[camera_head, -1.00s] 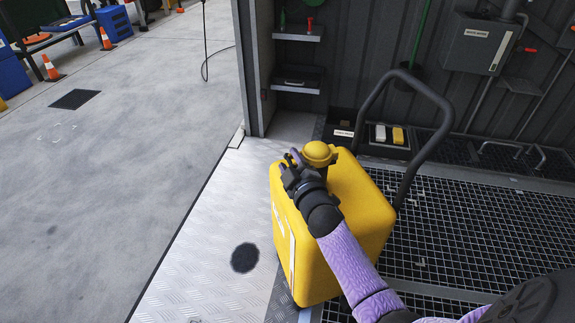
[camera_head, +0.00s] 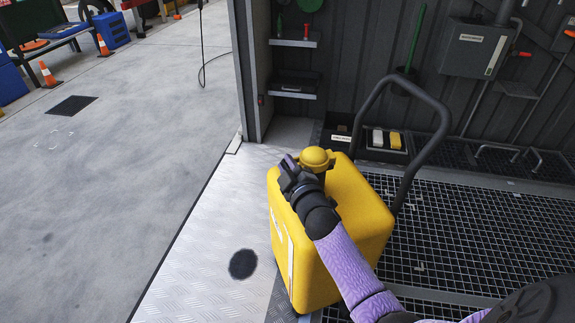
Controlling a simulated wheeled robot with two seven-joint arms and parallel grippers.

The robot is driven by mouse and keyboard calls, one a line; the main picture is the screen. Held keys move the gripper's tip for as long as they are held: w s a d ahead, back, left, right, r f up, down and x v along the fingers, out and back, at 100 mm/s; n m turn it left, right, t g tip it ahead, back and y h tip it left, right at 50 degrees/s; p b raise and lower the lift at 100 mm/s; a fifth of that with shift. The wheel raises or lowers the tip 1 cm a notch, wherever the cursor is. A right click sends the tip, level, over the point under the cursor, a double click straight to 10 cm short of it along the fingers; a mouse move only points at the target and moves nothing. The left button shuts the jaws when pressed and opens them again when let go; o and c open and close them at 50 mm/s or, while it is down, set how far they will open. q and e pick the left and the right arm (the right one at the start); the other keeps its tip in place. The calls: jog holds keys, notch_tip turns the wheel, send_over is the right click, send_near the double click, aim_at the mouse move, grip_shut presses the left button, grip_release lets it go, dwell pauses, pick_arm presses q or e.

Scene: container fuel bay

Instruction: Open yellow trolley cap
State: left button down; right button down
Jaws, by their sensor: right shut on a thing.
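The yellow trolley (camera_head: 358,212) stands upright on the floor in the middle of the head view, with a black tubular handle (camera_head: 436,107) behind it. Its round yellow cap (camera_head: 316,157) sits on top near the far left corner. My right gripper (camera_head: 292,168) reaches in from the lower right and is at the left side of the cap. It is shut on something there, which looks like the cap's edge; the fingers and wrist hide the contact. The cap sits over its dark neck. My left gripper is not in view.
A dark grating (camera_head: 470,225) lies right of the trolley, and a metal plate floor (camera_head: 205,245) lies left. A bin with white and yellow items (camera_head: 386,139) stands behind. A wall post and shelves (camera_head: 297,80) rise at the back.

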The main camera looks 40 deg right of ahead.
jog(key=shift+f, duration=0.2)
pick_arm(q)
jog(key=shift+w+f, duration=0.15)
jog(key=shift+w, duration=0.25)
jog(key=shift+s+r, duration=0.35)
pick_arm(e)
jog(key=shift+r, duration=0.2)
pick_arm(q)
jog(key=shift+p, duration=0.3)
pick_arm(e)
jog(key=shift+m, duration=0.3)
